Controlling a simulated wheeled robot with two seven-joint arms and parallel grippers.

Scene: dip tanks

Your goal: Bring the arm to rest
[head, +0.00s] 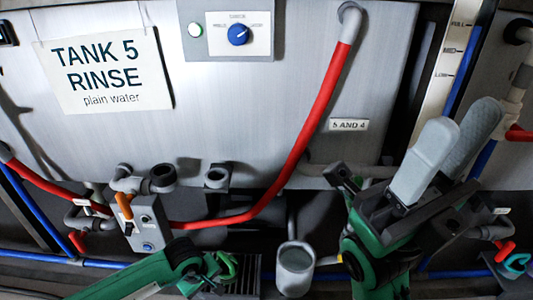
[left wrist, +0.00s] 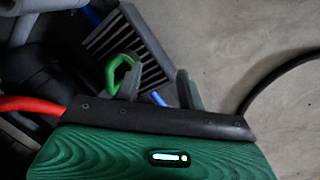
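My left gripper (head: 222,268) is low in the head view, left of centre, its green arm coming in from the lower left. In the left wrist view its two grey fingers (left wrist: 155,80) stand apart with nothing seen held between them. A green loop-shaped part (left wrist: 118,72) shows close beside the left finger; I cannot tell whether they touch. My right gripper (head: 450,155) is at the right of the head view, its two thick grey fingers pointing up and slightly apart, with nothing seen between them.
A grey tank front with a "TANK 5 RINSE" sign (head: 105,70) and a blue knob (head: 238,34) fills the back. A red hose (head: 312,115) hangs down it. A switch box (head: 146,228) and a grey cup (head: 295,268) stand near my left gripper. Blue pipes run low.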

